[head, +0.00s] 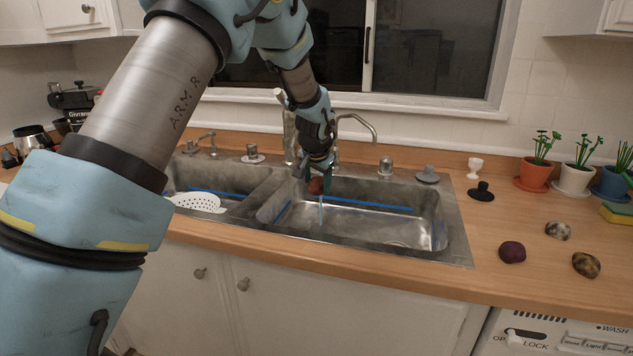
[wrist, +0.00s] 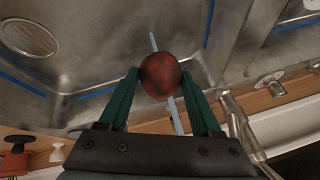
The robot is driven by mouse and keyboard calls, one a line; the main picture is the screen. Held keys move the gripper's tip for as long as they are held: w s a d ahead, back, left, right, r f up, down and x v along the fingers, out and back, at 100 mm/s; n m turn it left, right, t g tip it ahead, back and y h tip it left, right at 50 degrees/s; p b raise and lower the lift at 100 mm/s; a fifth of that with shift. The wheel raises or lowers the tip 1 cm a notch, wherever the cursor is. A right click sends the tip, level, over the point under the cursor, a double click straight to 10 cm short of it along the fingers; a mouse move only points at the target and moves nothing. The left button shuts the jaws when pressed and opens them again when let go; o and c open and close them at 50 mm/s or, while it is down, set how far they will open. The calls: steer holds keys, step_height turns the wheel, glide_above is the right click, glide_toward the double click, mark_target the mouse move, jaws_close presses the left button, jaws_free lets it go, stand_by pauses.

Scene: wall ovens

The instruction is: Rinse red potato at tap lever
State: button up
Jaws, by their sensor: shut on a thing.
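A red potato (head: 316,186) is held over the right basin of the steel sink (head: 440,205). My gripper (head: 318,172) is shut on it. In the wrist view the dark red potato (wrist: 161,76) sits between the tips of the two green fingers (wrist: 163,90). A thin pale stream of water (head: 321,208) shows below the potato. In the wrist view the stream (wrist: 177,118) lines up with the potato on both sides. The metal tap (head: 289,135) stands behind the sink, partly hidden by my arm. I cannot make out its lever clearly.
A white strainer (head: 198,202) lies in the left basin. On the right counter are a dark red potato (head: 512,252), two mottled potatoes (head: 586,265) (head: 557,230), a black stopper (head: 481,190), a white cup (head: 475,168) and potted plants (head: 535,172). A curved spout (head: 358,118) stands behind the sink.

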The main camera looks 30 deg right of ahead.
steer(key=shift+w+d+f+p, duration=0.15)
steer(key=shift+w+d, duration=0.2)
steer(key=shift+w, duration=0.25)
steer(key=shift+w+d+f+p, duration=0.1)
steer(key=shift+w+d, duration=0.25)
steer(key=shift+w, duration=0.3)
steer(key=shift+w+d+f+p, duration=0.15)
steer(key=shift+w+d, duration=0.2)
steer(key=shift+w, duration=0.25)
steer(key=shift+s+d, duration=0.1)
steer(key=shift+d, duration=0.05)
steer(key=shift+s+d+b, duration=0.2)
steer(key=shift+d+b, duration=0.1)
steer(key=shift+d, duration=0.05)
steer(key=shift+a, duration=0.1)
steer(key=shift+w+a, duration=0.3)
steer(key=shift+a, duration=0.1)
steer(key=shift+s+d, duration=0.1)
steer(key=shift+d, duration=0.1)
steer(key=shift+s+d, duration=0.2)
steer(key=shift+d, duration=0.1)
steer(key=shift+w+a, duration=0.1)
steer(key=shift+a, duration=0.05)
